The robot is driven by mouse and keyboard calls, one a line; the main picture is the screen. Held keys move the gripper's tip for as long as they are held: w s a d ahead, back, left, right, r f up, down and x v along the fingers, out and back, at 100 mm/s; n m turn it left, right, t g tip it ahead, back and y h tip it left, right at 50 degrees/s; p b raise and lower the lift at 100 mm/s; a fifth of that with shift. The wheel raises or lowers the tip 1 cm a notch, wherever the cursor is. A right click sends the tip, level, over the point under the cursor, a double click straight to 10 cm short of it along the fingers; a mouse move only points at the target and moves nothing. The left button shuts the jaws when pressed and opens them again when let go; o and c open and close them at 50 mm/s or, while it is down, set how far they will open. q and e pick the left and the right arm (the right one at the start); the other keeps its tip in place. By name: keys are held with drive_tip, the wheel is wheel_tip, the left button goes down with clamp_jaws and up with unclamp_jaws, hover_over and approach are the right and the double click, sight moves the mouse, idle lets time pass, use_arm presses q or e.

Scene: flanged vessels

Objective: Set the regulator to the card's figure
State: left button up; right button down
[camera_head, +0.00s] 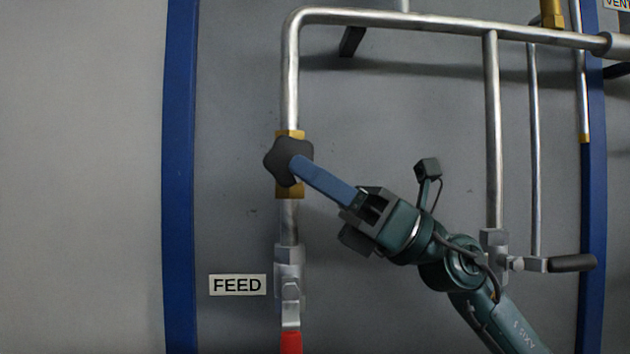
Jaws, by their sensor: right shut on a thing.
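A black lobed knob (277,160) sits on a brass body (290,190) in the left vertical pipe, above the FEED label. It looks like the regulator's knob. My right gripper (298,166) reaches in from the lower right, with its blue fingers shut on the knob's right side. The fingers hide part of that side. I see no pointer, scale or reading on the knob. No card with a figure is in view. My left gripper is not in view.
Below the knob is a valve with a red handle (291,342), beside the FEED label (238,285). A black-handled lever (572,263) is right of my arm. Pipes (440,22) run across the top. Blue posts (179,180) flank the grey panel. The left wall is bare.

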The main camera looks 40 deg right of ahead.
sight(315, 153)
idle(0.3)
drive_tip(key=c, duration=1.5)
unclamp_jaws()
drive_tip(key=shift+c, duration=0.2)
wheel_tip(315, 153, up, 3)
drive_tip(key=shift+p, duration=0.9)
wheel_tip(315, 153, up, 6)
drive_tip(key=p, duration=0.3)
drive_tip(key=shift+r+p, duration=0.1)
drive_tip(key=shift+p, duration=0.2)
drive_tip(key=shift+r, duration=0.45)
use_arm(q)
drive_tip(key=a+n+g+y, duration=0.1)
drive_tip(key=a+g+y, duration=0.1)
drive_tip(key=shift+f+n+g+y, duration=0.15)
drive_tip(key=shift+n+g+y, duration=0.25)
